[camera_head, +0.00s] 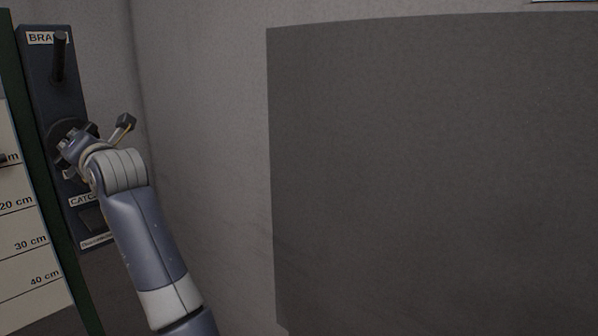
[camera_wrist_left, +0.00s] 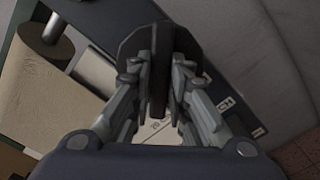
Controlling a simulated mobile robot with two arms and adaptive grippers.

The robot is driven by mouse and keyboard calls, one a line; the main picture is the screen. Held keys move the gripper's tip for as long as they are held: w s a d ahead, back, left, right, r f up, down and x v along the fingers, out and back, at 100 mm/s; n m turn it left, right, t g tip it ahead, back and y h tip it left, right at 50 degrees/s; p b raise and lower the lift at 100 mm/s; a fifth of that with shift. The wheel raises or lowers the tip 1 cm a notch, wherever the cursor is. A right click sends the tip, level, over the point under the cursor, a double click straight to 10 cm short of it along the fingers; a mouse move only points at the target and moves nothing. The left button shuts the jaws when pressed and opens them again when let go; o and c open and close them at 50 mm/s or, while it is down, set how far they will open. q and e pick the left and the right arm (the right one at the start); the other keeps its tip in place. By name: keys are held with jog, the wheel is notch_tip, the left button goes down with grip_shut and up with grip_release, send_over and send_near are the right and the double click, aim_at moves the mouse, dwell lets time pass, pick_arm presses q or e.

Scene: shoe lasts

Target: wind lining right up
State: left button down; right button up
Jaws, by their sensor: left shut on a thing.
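My left gripper (camera_head: 68,143) is at a dark round hub (camera_head: 52,130) on a dark upright panel (camera_head: 42,85) at the far left of the head view. In the left wrist view its two fingers (camera_wrist_left: 158,88) are shut on a dark bar-like handle (camera_wrist_left: 159,65), which stands in front of the dark disc (camera_wrist_left: 135,45). A pale scale board (camera_head: 28,225) marked 20, 30 and 40 cm stands left of the panel. My right gripper is not in view.
A dark lever (camera_head: 59,55) sticks out near a partly covered label at the panel's top. A catch block (camera_head: 91,218) sits lower down. A green post (camera_head: 50,200) edges the panel. A large dark grey surface (camera_head: 430,170) fills the right.

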pick_arm(q)
jog(key=m+p, duration=0.2)
jog(key=m, duration=0.1)
dwell(0.4)
jog(key=m+p, duration=0.2)
jog(key=m, duration=0.1)
jog(key=shift+m, duration=0.4)
